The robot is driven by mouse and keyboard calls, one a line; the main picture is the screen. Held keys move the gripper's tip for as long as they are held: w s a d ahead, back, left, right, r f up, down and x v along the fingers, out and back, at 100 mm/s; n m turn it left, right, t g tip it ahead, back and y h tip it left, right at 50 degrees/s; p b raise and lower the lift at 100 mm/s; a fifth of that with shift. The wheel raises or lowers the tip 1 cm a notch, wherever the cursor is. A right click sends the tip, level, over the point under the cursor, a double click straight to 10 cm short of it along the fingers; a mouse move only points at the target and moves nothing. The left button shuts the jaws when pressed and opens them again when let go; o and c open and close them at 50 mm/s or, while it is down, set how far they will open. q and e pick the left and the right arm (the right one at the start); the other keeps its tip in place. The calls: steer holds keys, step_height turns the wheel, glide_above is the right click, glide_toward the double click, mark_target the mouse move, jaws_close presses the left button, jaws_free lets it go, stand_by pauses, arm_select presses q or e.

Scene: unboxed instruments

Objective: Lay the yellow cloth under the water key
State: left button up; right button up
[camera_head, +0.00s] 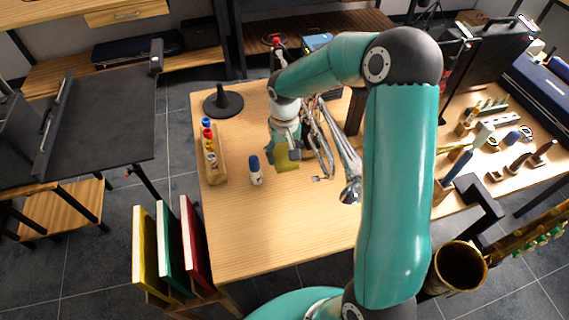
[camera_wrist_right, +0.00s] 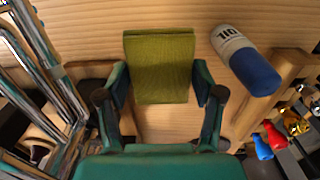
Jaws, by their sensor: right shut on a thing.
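The yellow cloth (camera_head: 287,165) is a small folded olive-yellow square near the middle of the wooden table. It also shows in the right wrist view (camera_wrist_right: 160,65), between my right fingers. My right gripper (camera_head: 284,152) is shut on the cloth, pointing down; whether the cloth touches the table is unclear. The silver brass instrument (camera_head: 325,148) stands just right of the gripper in the head view, its tubes (camera_wrist_right: 40,65) at left in the wrist view. The water key is too small to make out for certain. My left gripper is not in view.
A white bottle with a blue cap (camera_head: 255,170) stands left of the cloth. The table's front (camera_head: 270,235) is clear. A side bench with tools (camera_head: 510,150) is at right.

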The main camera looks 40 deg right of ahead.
mark_target(284, 165)
steer(key=shift+f, duration=2.7)
steer(key=o, duration=0.9)
steer(key=shift+o, duration=0.2)
